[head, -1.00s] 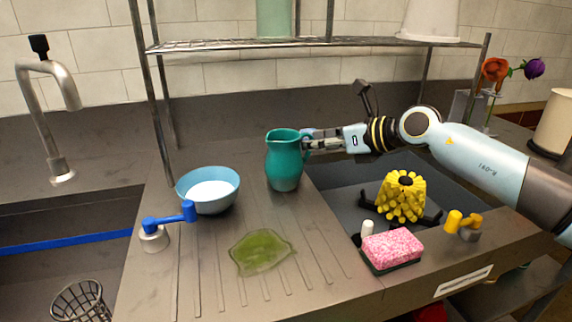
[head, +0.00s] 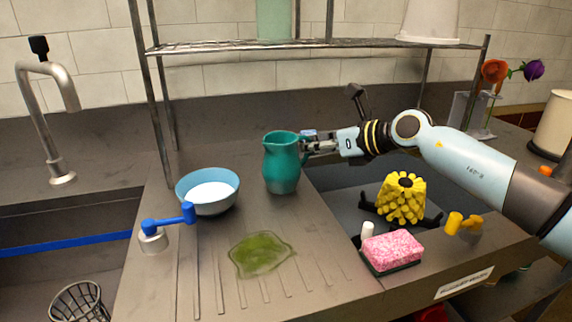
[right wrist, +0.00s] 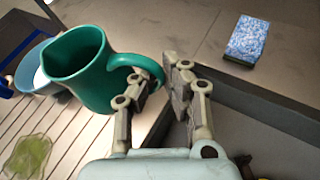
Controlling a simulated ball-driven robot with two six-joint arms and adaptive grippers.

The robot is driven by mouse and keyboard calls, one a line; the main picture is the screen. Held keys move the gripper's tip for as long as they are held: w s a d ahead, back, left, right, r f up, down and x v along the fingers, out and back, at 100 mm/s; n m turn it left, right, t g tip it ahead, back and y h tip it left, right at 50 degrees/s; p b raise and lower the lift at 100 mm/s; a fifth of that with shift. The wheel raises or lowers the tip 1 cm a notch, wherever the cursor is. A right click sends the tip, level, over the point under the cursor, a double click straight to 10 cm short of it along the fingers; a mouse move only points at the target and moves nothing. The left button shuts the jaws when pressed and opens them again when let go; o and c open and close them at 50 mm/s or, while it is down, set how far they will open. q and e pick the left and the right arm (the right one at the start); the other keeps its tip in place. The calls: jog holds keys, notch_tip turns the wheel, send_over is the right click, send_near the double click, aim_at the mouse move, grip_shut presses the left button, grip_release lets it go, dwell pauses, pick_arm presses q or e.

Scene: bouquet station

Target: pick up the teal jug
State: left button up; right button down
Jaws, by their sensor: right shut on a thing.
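The teal jug (head: 281,165) stands upright at the back of the ridged drainboard, its handle toward the right. My right gripper (head: 308,146) reaches in from the right and is shut on that handle. In the right wrist view the jug (right wrist: 82,75) is at the left, and the fingers of my right gripper (right wrist: 160,90) are on either side of its handle (right wrist: 140,62). I cannot tell whether the jug's base is touching the board. My left gripper is not in view.
A blue bowl (head: 207,204) sits left of the jug, a green puddle (head: 261,254) in front. A yellow knobbly object (head: 404,197) is at the sink on the right, near a pink sponge (head: 392,248). A wire shelf (head: 310,45) spans above. A blue sponge (right wrist: 248,40) lies behind.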

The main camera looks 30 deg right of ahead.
jog(key=shift+r, duration=0.3)
jog(key=s+d+r+p, duration=0.4)
jog(key=s+d+r, duration=0.3)
jog(key=s+r, duration=0.2)
jog(key=shift+r, duration=0.6)
dwell(0.4)
jog(key=shift+s+r, duration=0.1)
jog(key=shift+r, duration=0.05)
dwell(2.0)
